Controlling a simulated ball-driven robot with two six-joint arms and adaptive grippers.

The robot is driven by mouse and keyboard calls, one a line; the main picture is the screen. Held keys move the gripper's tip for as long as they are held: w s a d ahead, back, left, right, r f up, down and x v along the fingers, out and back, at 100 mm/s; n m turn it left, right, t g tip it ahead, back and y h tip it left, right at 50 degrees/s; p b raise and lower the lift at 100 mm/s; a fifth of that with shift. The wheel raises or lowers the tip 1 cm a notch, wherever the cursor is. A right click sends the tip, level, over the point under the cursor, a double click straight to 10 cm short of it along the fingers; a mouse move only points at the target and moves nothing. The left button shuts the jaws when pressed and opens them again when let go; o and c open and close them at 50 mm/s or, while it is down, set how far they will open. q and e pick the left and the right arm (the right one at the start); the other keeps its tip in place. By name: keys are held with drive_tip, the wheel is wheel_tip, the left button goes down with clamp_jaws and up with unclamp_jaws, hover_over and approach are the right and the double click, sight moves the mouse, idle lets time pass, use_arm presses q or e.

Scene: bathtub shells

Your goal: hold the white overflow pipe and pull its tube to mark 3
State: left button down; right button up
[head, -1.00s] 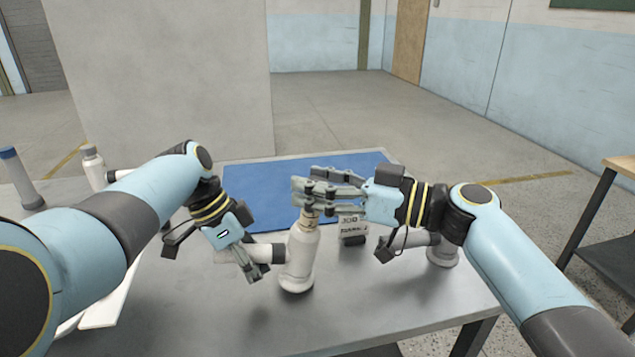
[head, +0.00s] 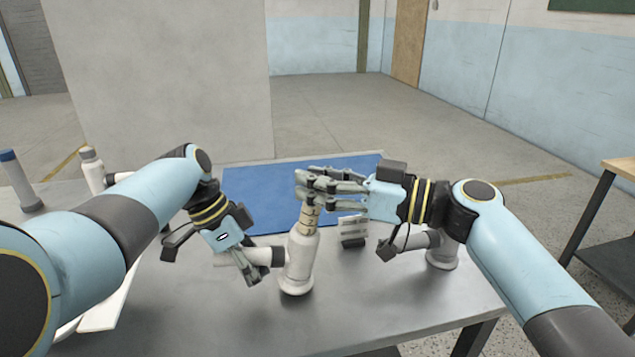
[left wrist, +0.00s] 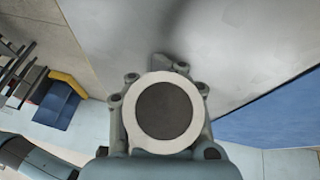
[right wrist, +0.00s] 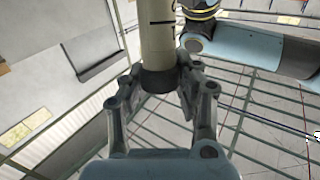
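The white overflow pipe (head: 298,268) stands upright near the front middle of the table. Its tan tube (head: 308,221) sticks out of the top and shows dark marks; I cannot read their numbers. My left gripper (head: 252,272) is shut around the pipe's side branch. The round open end of the branch (left wrist: 164,110) fills the space between its fingers in the left wrist view. My right gripper (head: 312,188) is shut on the tube's top end. In the right wrist view the dark tube end (right wrist: 159,80) sits between its fingers, and a black mark shows on the tube.
A blue mat (head: 265,195) lies behind the pipe. A small labelled block (head: 353,226) stands just right of it. A grey pipe (head: 442,252) stands at the right, under my right arm. Two more pipes (head: 18,178) (head: 92,170) and a white panel (head: 105,308) are at the left.

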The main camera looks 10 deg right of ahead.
drive_tip(key=o, duration=0.5)
drive_tip(key=v, duration=1.2)
use_arm(q)
drive_tip(key=c, duration=1.3)
unclamp_jaws()
